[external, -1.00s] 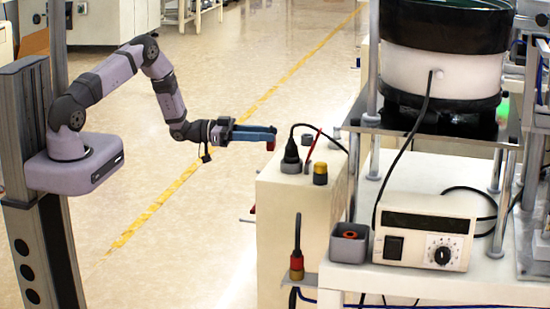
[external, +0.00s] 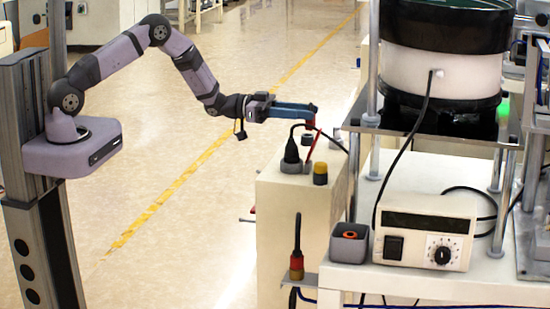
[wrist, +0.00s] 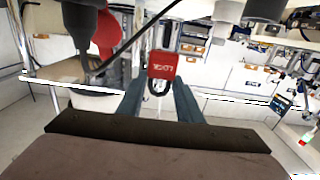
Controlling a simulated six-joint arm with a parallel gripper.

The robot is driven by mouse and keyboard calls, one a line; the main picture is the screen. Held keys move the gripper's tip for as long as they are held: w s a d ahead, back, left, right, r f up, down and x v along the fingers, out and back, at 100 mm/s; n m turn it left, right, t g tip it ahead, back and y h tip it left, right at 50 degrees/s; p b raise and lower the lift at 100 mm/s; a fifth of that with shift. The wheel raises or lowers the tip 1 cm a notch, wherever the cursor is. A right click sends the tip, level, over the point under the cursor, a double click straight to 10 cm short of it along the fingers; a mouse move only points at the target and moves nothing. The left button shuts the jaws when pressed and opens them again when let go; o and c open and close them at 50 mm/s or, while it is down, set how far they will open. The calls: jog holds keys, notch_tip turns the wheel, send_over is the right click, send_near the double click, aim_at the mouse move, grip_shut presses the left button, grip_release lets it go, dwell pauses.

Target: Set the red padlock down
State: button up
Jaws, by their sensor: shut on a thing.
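The red padlock (wrist: 162,65) is between the fingertips of my gripper in the wrist view, with white lettering on its body and a dark shackle on the near side. In the external view the padlock (external: 311,124) shows as a small red piece at the ends of the blue fingers. My gripper (external: 309,112) is shut on it, above the top of the cream cabinet (external: 272,187). The padlock is held in the air. Its exact gap to the parts below is hard to tell.
A black plug with its cable (external: 291,150), a thin red lever (external: 309,150) and a yellow-topped button (external: 320,168) stand on the cabinet, close to my gripper. A grey bin (external: 348,255) and a control box (external: 425,240) are at lower right. The bowl feeder (external: 440,75) rises at right.

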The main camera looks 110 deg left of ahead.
jog(key=shift+f+p, duration=0.5)
jog(key=shift+f, duration=3.6)
jog(key=shift+f, duration=0.1)
jog(key=o, duration=1.1)
jog(key=shift+c, duration=0.2)
jog(key=shift+s, duration=0.15)
jog(key=s+b, duration=0.2)
jog(key=s, duration=0.9)
jog(key=shift+s, duration=0.4)
